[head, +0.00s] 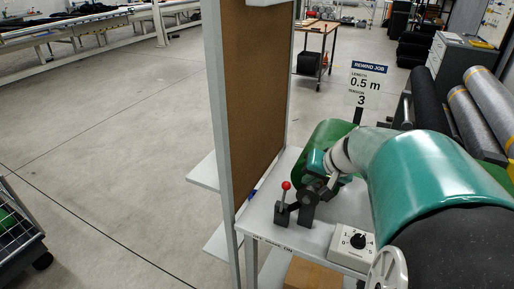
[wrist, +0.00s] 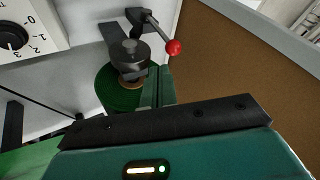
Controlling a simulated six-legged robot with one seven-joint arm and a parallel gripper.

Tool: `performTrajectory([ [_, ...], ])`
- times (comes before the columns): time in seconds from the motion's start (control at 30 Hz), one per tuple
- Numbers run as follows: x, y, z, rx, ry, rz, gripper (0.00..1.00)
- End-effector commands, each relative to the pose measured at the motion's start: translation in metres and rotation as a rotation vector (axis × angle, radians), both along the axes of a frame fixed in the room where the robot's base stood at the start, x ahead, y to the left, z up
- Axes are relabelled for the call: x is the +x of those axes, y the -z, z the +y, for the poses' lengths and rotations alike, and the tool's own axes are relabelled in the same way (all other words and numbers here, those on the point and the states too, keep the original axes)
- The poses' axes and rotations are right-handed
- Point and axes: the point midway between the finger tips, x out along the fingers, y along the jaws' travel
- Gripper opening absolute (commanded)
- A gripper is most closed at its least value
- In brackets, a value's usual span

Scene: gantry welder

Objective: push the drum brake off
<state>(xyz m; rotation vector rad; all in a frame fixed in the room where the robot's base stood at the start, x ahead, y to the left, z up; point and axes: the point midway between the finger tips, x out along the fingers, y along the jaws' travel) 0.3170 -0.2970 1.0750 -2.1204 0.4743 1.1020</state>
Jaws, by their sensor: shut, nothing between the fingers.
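The drum brake lever, a dark rod with a red knob (head: 286,186), stands upright from a small black base (head: 282,216) on the grey bench in the head view. In the wrist view its red knob (wrist: 173,47) points down and to the right from the black pivot. A dark round hub (wrist: 129,55) sits beside it, above a green disc (wrist: 112,92). My gripper (wrist: 160,70) is shut and empty, its green fingers below the knob in the picture and apparently apart from it. In the head view my arm hides much of the gripper.
A tension dial box (head: 352,246) stands at the bench's front right. A brown panel (head: 256,95) rises close on the lever's left. A sign (head: 367,82) reads rewind job, 0.5 m, tension 3. Rolls (head: 466,115) lie at right. The floor at left is open.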

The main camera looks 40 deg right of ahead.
Motion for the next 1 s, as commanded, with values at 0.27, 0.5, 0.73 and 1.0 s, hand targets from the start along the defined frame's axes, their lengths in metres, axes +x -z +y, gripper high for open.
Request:
performTrajectory([
  [0.27,0.028,0.039,0.0,0.002,-0.002,0.004,0.0],
  [0.5,0.035,0.047,0.0,0.002,-0.001,0.001,0.0],
  [0.73,0.034,0.046,0.0,0.001,-0.002,0.0,0.0],
  [1.0,0.04,0.044,0.003,-0.017,-0.005,0.029,0.0],
])
